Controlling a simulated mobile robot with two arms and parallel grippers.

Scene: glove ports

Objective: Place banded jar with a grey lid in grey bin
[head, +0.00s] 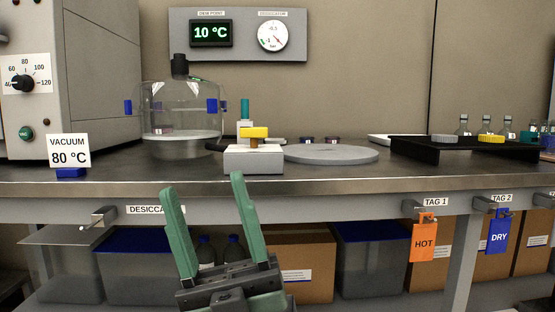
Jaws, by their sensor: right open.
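No jar clearly shows a band with a grey lid. A round grey lid-like piece (445,138) sits on the black rack (412,149) at the right, beside a yellow one (491,139); I cannot tell whether a jar is under it. A grey bin with a grey top (68,275) stands on the shelf below the bench at the left; other grey bins there have blue tops (150,240). My right gripper (202,186) has its green fingers apart and empty, in front of the bench edge. My left gripper is out of view.
A glass desiccator dome (180,105) stands at the left on the bench. A yellow-handled block (253,158) and a grey disc (331,154) lie near the middle. Tags HOT (423,243) and DRY (499,232) hang from the front edge. The front bench strip is mostly clear.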

